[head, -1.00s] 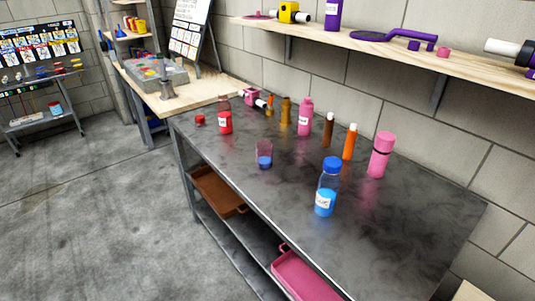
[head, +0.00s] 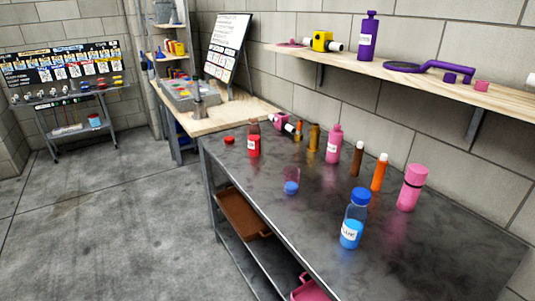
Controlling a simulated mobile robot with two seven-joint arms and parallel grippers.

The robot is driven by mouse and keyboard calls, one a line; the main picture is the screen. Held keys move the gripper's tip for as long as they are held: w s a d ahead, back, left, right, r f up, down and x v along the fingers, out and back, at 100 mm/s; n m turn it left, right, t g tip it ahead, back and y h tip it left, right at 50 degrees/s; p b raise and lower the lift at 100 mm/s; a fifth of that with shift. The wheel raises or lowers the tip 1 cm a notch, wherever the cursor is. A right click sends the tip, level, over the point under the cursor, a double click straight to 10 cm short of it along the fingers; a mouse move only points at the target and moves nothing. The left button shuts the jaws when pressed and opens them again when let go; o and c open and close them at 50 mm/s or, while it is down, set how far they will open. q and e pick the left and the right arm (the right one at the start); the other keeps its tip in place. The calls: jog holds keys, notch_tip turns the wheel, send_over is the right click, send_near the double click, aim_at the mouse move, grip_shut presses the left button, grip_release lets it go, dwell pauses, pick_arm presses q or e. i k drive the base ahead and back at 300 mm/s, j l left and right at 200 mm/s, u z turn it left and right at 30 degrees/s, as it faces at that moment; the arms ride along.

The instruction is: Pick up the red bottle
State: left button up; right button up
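The red bottle (head: 254,140) stands upright near the far left end of the dark metal table (head: 300,225). It has a white label and holds red contents. A small red cap (head: 229,140) lies on the table just left of it. Neither of my grippers shows in the head view, so their distance to the bottle cannot be told.
A wooden shelf (head: 460,85) hangs above. Open floor (head: 120,225) lies left of the table.

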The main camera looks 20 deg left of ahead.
aim_at(253, 133)
jog(key=i+j+z, duration=0.1)
jog(key=j, duration=0.35)
jog(key=i+j+z, duration=0.1)
jog(key=j, duration=0.35)
jog(key=j+z, duration=0.1)
jog(key=j, duration=0.4)
jog(key=i+j+z, duration=0.15)
jog(key=j, duration=0.25)
jog(key=i+j+z, duration=0.1)
jog(key=j, duration=0.3)
jog(key=i+j+z, duration=0.15)
jog(key=j, duration=0.3)
jog(key=j+z, duration=0.15)
jog(key=j, duration=0.25)
